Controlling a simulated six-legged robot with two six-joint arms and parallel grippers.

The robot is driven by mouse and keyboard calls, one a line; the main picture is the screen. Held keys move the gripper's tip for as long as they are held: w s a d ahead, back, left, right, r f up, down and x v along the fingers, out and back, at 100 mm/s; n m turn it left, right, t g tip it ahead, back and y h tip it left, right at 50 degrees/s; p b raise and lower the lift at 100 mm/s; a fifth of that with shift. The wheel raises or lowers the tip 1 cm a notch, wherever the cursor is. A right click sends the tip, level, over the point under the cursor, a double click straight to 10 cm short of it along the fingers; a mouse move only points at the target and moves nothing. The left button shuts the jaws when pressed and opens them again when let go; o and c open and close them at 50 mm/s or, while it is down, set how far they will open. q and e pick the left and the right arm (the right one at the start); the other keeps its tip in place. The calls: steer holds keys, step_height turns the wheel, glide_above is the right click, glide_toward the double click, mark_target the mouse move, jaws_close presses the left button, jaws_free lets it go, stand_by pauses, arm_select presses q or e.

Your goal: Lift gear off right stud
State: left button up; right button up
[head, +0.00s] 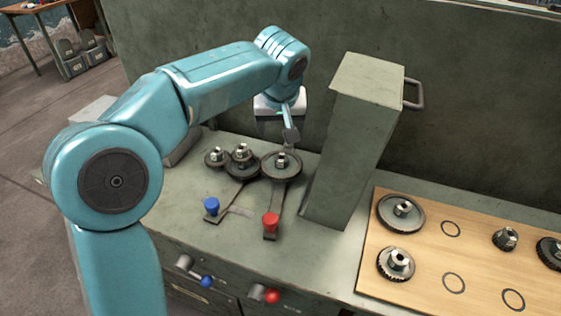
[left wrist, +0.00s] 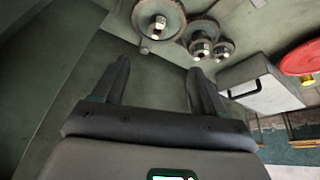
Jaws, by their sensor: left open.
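Several dark toothed gears with metal hubs stand on studs on the grey-green bench. The right gear (head: 281,167) is the largest of the row; a middle gear (head: 241,162) and a small left gear (head: 216,157) stand beside it. In the left wrist view the large gear (left wrist: 160,20) lies beyond the fingers, with the middle gear (left wrist: 201,38) and small gear (left wrist: 222,49) to its right. My left gripper (head: 290,133) is just behind and above the right gear in the head view. Its fingers (left wrist: 157,85) are apart with nothing between them. My right gripper is not seen.
Levers with a blue knob (head: 211,205) and a red knob (head: 271,222) lie in front of the gears. A tall grey-green post (head: 350,140) stands right of them. Further right, a wooden board (head: 425,265) holds loose gears and ring outlines. A wall panel rises behind.

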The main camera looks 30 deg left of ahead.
arm_select(q)
glide_toward(282, 154)
steer(key=f, duration=0.3)
steer(key=shift+s+a, duration=0.2)
steer(key=shift+a, duration=0.2)
steer(key=x, duration=0.5)
steer(key=shift+w+d+f, duration=0.2)
steer(key=shift+w, duration=0.05)
jaws_close()
steer(key=shift+r, duration=0.15)
